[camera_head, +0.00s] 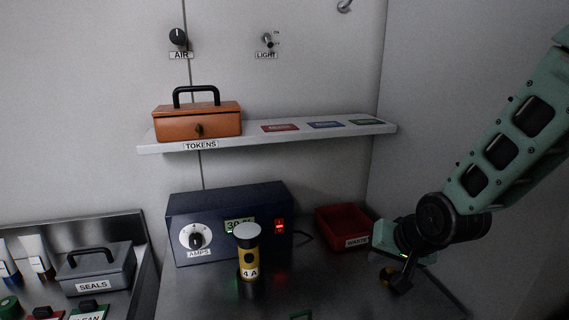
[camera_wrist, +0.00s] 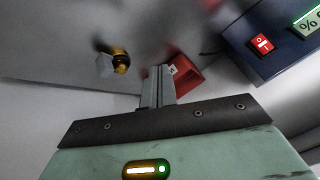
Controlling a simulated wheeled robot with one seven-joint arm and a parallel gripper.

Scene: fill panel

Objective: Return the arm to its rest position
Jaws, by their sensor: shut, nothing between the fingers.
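My teal arm (camera_head: 500,150) comes in from the right in the head view and is bent down over the bench. My gripper (camera_head: 403,280) is at its low end, just right of the red WASTE bin (camera_head: 335,222). In the wrist view the fingers (camera_wrist: 158,75) are together with nothing between them. The bin (camera_wrist: 188,80) shows beside the fingertips there. A small yellow and black piece (camera_wrist: 121,62) with a grey end lies left of the fingers. It is partly hidden behind my gripper in the head view (camera_head: 386,273).
A blue AMPS box (camera_head: 215,215) with dial and red switch (camera_head: 280,226) stands at the back. A yellow 4 A cylinder (camera_head: 248,262) stands upright before it. A shelf (camera_head: 260,133) holds an orange TOKENS box (camera_head: 198,122). A tray at left holds a grey SEALS box (camera_head: 95,270).

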